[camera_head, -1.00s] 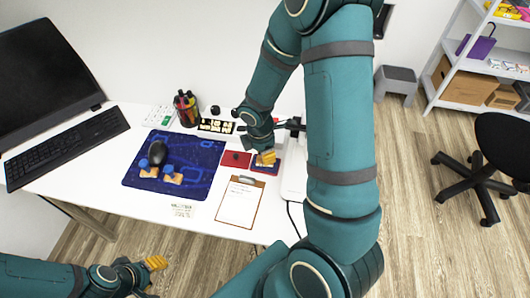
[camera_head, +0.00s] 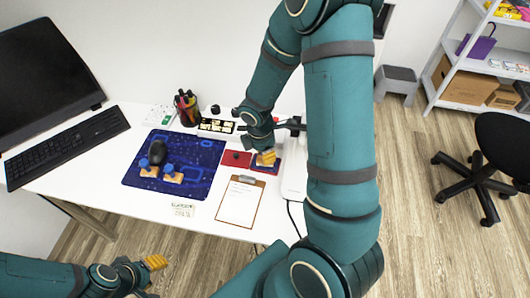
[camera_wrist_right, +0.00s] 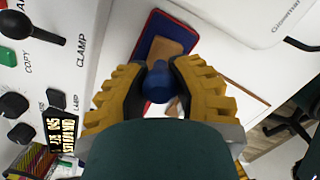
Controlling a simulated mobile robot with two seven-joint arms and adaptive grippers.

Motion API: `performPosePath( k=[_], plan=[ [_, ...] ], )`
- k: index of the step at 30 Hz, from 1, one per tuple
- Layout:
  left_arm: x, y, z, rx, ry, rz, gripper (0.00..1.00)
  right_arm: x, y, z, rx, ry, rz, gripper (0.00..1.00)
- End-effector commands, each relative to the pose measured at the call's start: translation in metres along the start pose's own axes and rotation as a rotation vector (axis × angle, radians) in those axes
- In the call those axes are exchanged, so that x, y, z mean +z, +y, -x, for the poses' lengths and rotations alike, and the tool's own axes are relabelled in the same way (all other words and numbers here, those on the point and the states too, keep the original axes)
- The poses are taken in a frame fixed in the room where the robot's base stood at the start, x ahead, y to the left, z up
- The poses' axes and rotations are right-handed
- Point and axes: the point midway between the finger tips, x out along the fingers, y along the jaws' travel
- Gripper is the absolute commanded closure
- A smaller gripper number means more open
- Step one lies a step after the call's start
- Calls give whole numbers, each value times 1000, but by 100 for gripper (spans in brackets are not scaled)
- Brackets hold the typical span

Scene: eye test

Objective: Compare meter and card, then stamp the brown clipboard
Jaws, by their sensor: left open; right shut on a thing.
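The brown clipboard (camera_head: 240,203) with white paper lies at the desk's front edge. My right gripper (camera_head: 266,157) is shut on a stamp with a blue round knob (camera_wrist_right: 158,82) and a wooden base (camera_wrist_right: 163,48). The stamp is over a blue pad with a red rim (camera_wrist_right: 150,28); I cannot tell whether it touches. The small printed card (camera_head: 182,209) lies left of the clipboard; its text is too small to read. A white box with a dark display (camera_head: 216,126), perhaps the meter, stands at the back; its reading is unclear. My left gripper (camera_head: 148,271) is open and empty, off the desk's front.
A blue mat (camera_head: 195,150) holds a black mouse (camera_head: 158,151) and two blue-knobbed stamps (camera_head: 172,177). A red pad (camera_head: 235,159) is beside the blue one. A pen cup (camera_head: 186,108), keyboard (camera_head: 67,146) and monitor (camera_head: 40,70) stand left and behind. A white device (camera_head: 293,178) is on the right.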

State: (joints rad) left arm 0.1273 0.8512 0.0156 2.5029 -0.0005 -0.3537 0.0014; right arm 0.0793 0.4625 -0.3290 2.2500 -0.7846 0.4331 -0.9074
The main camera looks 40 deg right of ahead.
Motion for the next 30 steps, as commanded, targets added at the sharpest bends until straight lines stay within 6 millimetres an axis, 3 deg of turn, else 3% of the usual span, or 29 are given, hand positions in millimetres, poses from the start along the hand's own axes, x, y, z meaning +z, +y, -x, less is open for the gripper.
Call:
performPosePath(
  k=[30],
  plan=[
    [-7, 21, 57, -2, 6, 9, 53, 9, 0, 70, 1, 0, -1, 100]
  ],
)
